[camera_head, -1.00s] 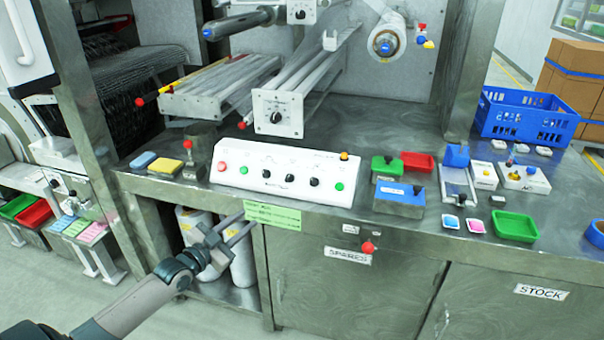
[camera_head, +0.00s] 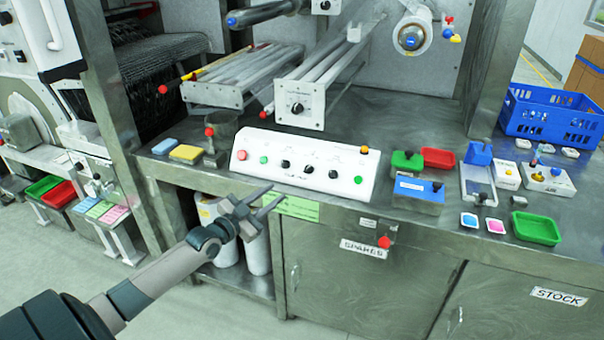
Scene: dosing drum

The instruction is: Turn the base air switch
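No label that I can read names the base air switch. A red knob on a small metal fitting (camera_head: 384,241) sits on the front below the counter edge, beside the SPARES label (camera_head: 363,248). A white control panel (camera_head: 300,168) with several knobs and coloured buttons stands on the counter. My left gripper (camera_head: 277,194) is in front of the counter edge, below the panel and left of the red knob, apart from the knob. Its two fingers are spread and nothing shows between them. My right gripper is out of view.
A green label (camera_head: 300,208) is on the counter edge by my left gripper. White containers (camera_head: 228,250) stand on the lower shelf behind my arm. Trays and a blue crate (camera_head: 550,120) are on the right of the counter. The floor in front is clear.

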